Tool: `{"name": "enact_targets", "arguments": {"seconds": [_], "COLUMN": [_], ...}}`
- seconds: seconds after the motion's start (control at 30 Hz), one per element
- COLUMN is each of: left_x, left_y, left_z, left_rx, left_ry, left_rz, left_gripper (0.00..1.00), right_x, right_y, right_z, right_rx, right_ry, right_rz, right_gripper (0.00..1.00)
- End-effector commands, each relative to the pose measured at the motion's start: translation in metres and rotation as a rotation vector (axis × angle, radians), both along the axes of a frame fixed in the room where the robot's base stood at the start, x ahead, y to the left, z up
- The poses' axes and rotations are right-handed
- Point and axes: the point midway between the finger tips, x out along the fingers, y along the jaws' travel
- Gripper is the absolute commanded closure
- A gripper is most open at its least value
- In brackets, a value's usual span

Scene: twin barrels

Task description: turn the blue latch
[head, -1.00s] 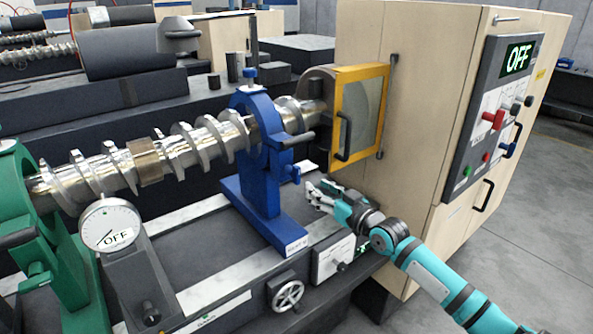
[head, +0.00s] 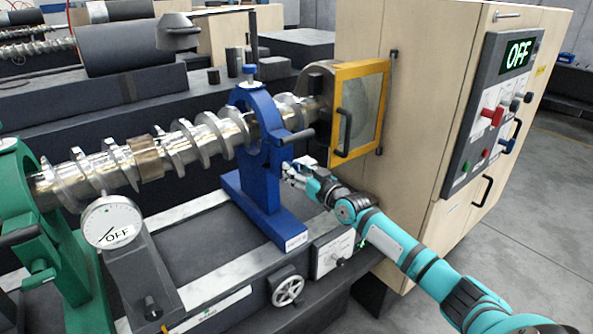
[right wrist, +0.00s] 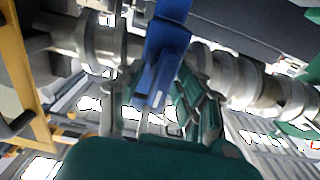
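The small blue latch below that handle is mostly hidden by my right gripper in the head view. My right gripper (head: 289,169) is at the stand's right side, its fingertips close to the latch area. In the right wrist view the fingers (right wrist: 158,112) are spread apart, with a blue part (right wrist: 152,92) of the stand or latch between them. I cannot tell whether they touch it. My left gripper is out of view.
A yellow-framed door (head: 361,110) on the wooden cabinet (head: 413,110) stands just right of the gripper. The steel screw shaft (head: 183,146) runs above and left. A handwheel (head: 288,290) sits at the bed's front. A green stand (head: 62,262) is at far left.

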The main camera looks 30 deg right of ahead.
Motion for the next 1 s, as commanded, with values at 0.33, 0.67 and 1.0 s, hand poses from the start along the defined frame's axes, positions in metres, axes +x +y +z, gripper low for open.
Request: {"name": "enact_targets", "arguments": {"seconds": [0.33,0.67,1.0], "left_x": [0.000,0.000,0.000], "left_y": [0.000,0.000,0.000], "left_z": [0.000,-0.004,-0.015], "left_rx": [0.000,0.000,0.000], "left_ry": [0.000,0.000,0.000], "left_rz": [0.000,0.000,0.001], "left_gripper": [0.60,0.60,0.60], "right_x": [0.000,0.000,0.000], "right_y": [0.000,0.000,-0.002], "right_z": [0.000,-0.001,-0.002], "right_rx": [0.000,0.068,0.328], "right_ry": [0.000,0.006,0.024], "right_rz": [0.000,0.000,0.000], "right_gripper": [1.00,1.00,1.00]}}
